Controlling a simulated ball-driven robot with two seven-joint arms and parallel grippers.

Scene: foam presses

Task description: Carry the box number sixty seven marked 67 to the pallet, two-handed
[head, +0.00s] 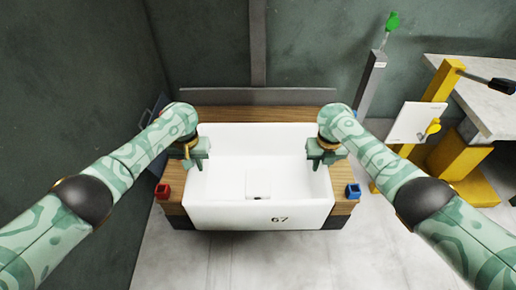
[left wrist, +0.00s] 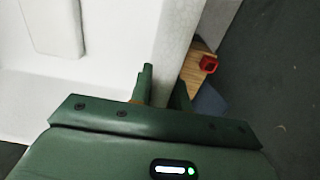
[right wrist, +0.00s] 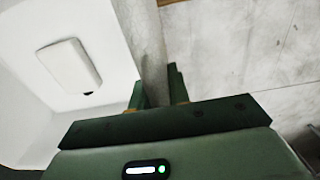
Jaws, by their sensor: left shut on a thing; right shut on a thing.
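The white open box marked 67 (head: 232,215) is in the middle of the head view, over a wooden surface (head: 250,114) that shows behind it and at both sides. I cannot tell whether the box touches the wood. My left gripper (head: 190,160) is shut on the box's left wall, one finger inside and one outside; the wall also shows between the fingers in the left wrist view (left wrist: 172,50). My right gripper (head: 324,158) is shut on the right wall, which shows in the right wrist view (right wrist: 152,50). A small white block (head: 258,185) is inside the box.
A red cube-like piece (head: 163,191) is left of the box and a blue one (head: 353,191) right of it. A grey post with a green top (head: 372,85) and a yellow frame with a white panel (head: 415,122) stand at right. Dark walls are behind and left. Grey floor is open in front.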

